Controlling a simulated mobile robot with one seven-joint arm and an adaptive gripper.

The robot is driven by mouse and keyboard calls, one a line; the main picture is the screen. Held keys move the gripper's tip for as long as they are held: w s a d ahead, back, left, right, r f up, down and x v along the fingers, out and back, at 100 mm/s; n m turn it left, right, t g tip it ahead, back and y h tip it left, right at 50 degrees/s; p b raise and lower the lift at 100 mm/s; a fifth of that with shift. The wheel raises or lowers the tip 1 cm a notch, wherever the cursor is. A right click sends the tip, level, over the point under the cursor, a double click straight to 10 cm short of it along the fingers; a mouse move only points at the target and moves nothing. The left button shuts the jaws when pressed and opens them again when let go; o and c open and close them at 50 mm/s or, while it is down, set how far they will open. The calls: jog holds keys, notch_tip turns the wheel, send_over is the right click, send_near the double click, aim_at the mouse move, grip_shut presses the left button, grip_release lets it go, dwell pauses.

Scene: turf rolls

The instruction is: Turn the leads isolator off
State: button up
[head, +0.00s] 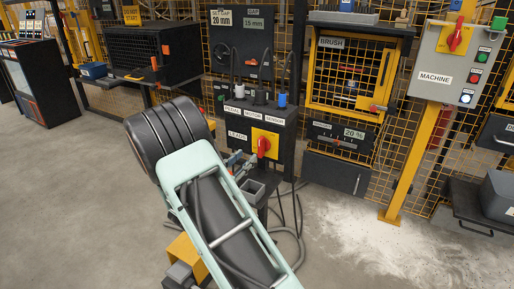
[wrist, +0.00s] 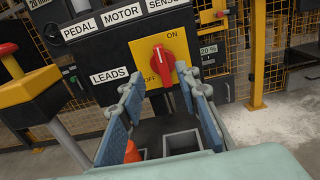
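The leads isolator has a red rotary handle (wrist: 168,66) on a yellow plate (wrist: 143,48), beside a LEADS label, on a dark box. ON is printed at the plate's upper right and OFF at its lower left. The handle stands roughly upright; I cannot tell exactly which mark it points to. The red handle (head: 263,147) also shows in the head view. My gripper (wrist: 160,80) is open, with its blue-padded fingers apart and nothing between them. Its fingertips are just short of the handle, one to each side below it. In the head view my gripper (head: 243,162) is just left of the handle.
PEDAL, MOTOR and SENSOR labels top the box (head: 284,125), with plugs and cables above. Grey open bins (wrist: 182,143) and an orange object (wrist: 132,151) lie below the fingers. A yellow-and-black post with a red button (wrist: 25,90) stands left. The MACHINE panel (head: 447,65) is right.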

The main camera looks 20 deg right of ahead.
aim_at(259, 144)
jog(key=b+x, duration=0.2)
jog(key=x, duration=0.7)
jog(key=shift+d, duration=0.1)
jog(key=shift+c, duration=0.2)
grip_shut()
